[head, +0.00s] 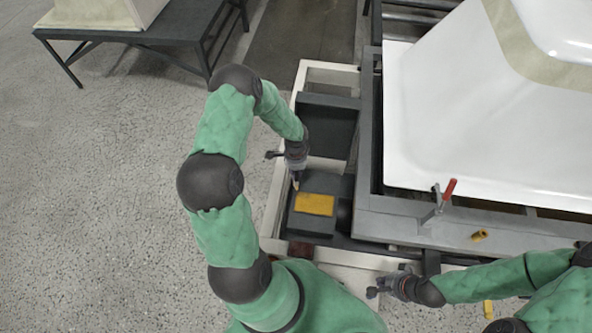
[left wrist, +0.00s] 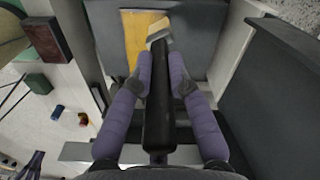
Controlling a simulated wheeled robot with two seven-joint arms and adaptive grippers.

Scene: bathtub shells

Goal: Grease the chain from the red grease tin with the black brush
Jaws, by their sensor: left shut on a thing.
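My left gripper (head: 296,168) is shut on the handle of the black brush (left wrist: 159,95), which lies lengthwise between its purple fingers in the left wrist view. The brush's pale bristles (left wrist: 158,28) are over or against the edge of a yellow plate (left wrist: 140,45); I cannot tell if they touch. In the head view the brush tip points down just above the plate (head: 315,204). A small red can (left wrist: 83,118), possibly the grease tin, lies lower left in the left wrist view. No chain can be made out. My right gripper (head: 384,287) is near the frame's front edge, its fingers too small to judge.
The white tub shell (head: 470,120) rests on a grey frame (head: 400,226) at right. A red-handled clamp (head: 446,192) stands on it, beside a yellow fitting (head: 479,235). Open floor is at left.

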